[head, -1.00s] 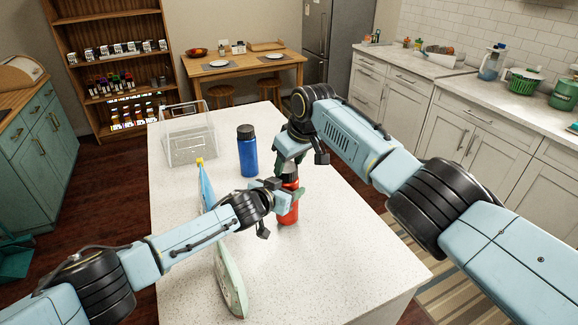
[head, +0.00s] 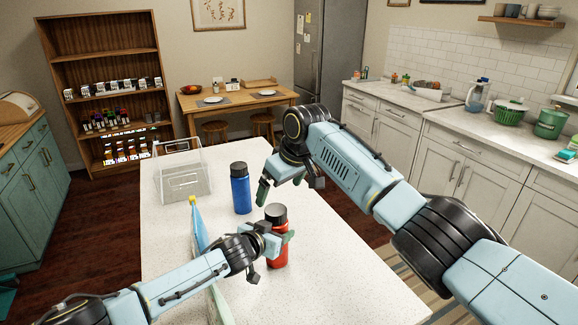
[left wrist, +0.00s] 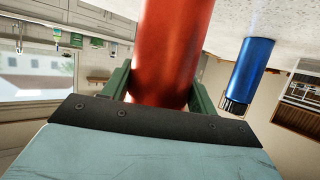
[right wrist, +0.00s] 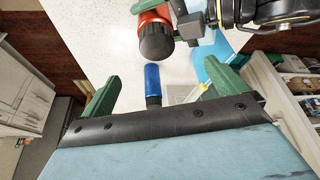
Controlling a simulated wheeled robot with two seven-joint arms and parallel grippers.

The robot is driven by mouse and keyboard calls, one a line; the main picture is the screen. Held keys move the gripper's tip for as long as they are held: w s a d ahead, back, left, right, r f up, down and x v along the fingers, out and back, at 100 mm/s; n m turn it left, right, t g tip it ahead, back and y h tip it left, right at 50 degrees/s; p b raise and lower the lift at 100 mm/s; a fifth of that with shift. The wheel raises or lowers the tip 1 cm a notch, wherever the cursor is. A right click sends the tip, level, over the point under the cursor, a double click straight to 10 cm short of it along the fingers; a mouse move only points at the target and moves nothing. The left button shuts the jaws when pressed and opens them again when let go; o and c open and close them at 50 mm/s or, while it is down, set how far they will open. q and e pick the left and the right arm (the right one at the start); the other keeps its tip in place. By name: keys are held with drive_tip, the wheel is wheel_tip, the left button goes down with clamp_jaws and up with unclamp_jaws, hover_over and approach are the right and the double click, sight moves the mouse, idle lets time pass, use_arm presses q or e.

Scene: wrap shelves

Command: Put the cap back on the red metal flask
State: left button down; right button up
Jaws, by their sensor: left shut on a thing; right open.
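The red metal flask (head: 278,256) stands upright on the white counter, with a black cap (head: 276,213) on its top. In the right wrist view the black cap (right wrist: 157,42) sits on the flask's end; I cannot tell how tightly. My left gripper (head: 276,239) is shut around the flask's upper body, below the cap. The red body (left wrist: 170,50) fills the space between its fingers in the left wrist view. My right gripper (head: 281,185) is open and empty, above and behind the flask. Its spread fingers (right wrist: 157,95) show in the right wrist view.
A blue flask with a dark cap (head: 241,190) stands behind the red one. A clear bin (head: 183,180) is at the counter's far left. A light-blue item with a yellow top (head: 198,228) stands left, partly behind my left arm. The counter's right side is clear.

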use_arm(q)
drive_tip(key=shift+r, duration=0.1)
use_arm(e)
drive_tip(key=v, duration=0.8)
drive_tip(key=shift+r, duration=0.25)
drive_tip(key=shift+s, duration=0.1)
use_arm(q)
drive_tip(key=shift+c, duration=1.8)
unclamp_jaws()
drive_tip(key=p+v, duration=0.1)
drive_tip(key=v, duration=0.6)
drive_tip(key=shift+s+p, duration=0.2)
drive_tip(key=shift+p, duration=0.1)
use_arm(e)
drive_tip(key=shift+r, duration=0.8)
use_arm(q)
drive_tip(key=shift+a, duration=0.1)
use_arm(e)
drive_tip(key=shift+d, duration=0.1)
